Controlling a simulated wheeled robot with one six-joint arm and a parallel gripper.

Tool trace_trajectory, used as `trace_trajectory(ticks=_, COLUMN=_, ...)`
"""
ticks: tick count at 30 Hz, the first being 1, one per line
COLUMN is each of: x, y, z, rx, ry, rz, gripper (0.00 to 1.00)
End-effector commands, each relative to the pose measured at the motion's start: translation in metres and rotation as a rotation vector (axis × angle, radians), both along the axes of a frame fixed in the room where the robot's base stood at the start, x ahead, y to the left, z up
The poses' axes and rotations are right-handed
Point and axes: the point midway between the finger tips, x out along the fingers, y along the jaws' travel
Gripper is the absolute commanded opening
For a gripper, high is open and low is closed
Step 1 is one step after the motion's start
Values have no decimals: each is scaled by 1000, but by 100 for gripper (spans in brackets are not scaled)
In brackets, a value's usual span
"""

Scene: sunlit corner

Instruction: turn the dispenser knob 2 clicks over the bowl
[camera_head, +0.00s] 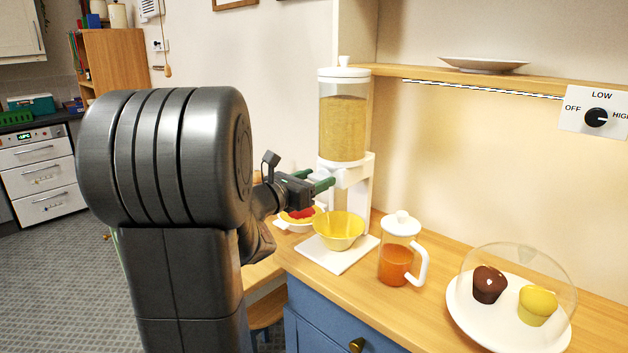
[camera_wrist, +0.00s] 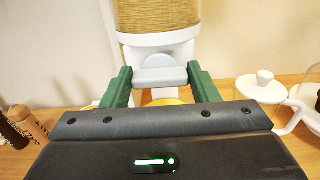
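The dispenser (camera_head: 343,125) has a clear hopper full of golden grain, a white lid and a white stand on the wooden counter. Its pale knob (camera_wrist: 160,76) shows below the hopper in the wrist view; in the head view I cannot make it out clearly. The yellow bowl (camera_head: 338,232) stands on the dispenser's white base, below the outlet; a sliver of yellow (camera_wrist: 165,102) shows under the knob. My gripper (camera_head: 328,180) is at the dispenser's front. Its green fingers (camera_wrist: 159,70) are open, one on each side of the knob, seemingly with narrow gaps.
A glass jug (camera_head: 396,262) of orange drink stands right of the base. Farther right, a white plate (camera_head: 480,322) holds two muffins under a clear dome. A dish (camera_head: 298,218) with red and yellow food is behind the bowl's left. A shelf (camera_head: 450,78) runs above.

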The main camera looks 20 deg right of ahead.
Motion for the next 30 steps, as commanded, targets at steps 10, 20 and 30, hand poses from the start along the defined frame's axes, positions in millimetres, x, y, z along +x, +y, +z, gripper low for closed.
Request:
trace_trajectory(ticks=10, x=0, y=0, z=-2, rx=8, ry=-20, rz=0, gripper=32)
trace_trajectory(ticks=20, x=-1, y=0, z=-7, rx=76, ry=-191, rz=0, gripper=32)
trace_trajectory(ticks=30, x=-2, y=0, z=-9, rx=197, ry=-483, rz=2, gripper=32)
